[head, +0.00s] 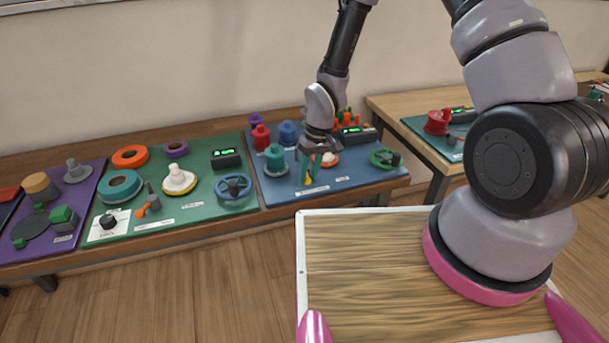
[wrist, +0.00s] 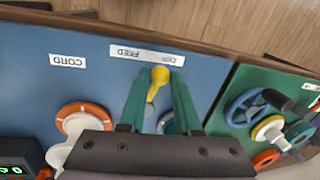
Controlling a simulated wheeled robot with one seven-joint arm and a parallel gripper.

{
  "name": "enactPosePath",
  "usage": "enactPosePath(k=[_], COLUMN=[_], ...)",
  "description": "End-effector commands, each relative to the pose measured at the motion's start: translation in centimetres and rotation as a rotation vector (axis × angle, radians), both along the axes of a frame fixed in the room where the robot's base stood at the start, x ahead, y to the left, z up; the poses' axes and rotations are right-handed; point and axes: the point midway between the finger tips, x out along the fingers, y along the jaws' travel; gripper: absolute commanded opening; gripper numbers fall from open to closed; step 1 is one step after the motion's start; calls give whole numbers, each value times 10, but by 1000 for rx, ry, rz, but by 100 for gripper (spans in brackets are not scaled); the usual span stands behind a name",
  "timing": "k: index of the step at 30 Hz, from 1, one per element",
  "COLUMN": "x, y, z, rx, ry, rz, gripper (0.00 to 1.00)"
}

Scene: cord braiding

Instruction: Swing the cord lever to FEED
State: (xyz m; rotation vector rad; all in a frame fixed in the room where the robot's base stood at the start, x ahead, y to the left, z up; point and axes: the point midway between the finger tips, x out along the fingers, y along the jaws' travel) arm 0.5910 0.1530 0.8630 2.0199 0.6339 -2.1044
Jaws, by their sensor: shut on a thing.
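The cord lever (wrist: 158,76) is yellow with a round knob, on the blue board (wrist: 215,75). My gripper (wrist: 159,84) is shut on it, with one green finger on either side of the knob and stem. In the wrist view the lettering is upside down; the knob lies by the OFF label (wrist: 169,59), and the FEED label (wrist: 126,52) is to its left. The lever's base is partly hidden behind my gripper. In the head view my gripper (head: 308,172) reaches down to the board's front, and the yellow knob (head: 308,181) shows small between its fingers.
An orange dial (wrist: 86,118) and a CORD label (wrist: 67,61) are left of the lever in the wrist view. A teal spool (head: 276,160) stands close left of my gripper in the head view. A green handwheel (head: 385,158) is at the right.

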Motion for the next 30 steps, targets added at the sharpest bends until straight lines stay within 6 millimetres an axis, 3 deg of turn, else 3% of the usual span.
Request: enactPosePath(k=[18, 30], x=[12, 19], y=[-27, -35], z=[0, 0], rx=[0, 0], ry=[0, 0], rz=[556, 761], gripper=[0, 0])
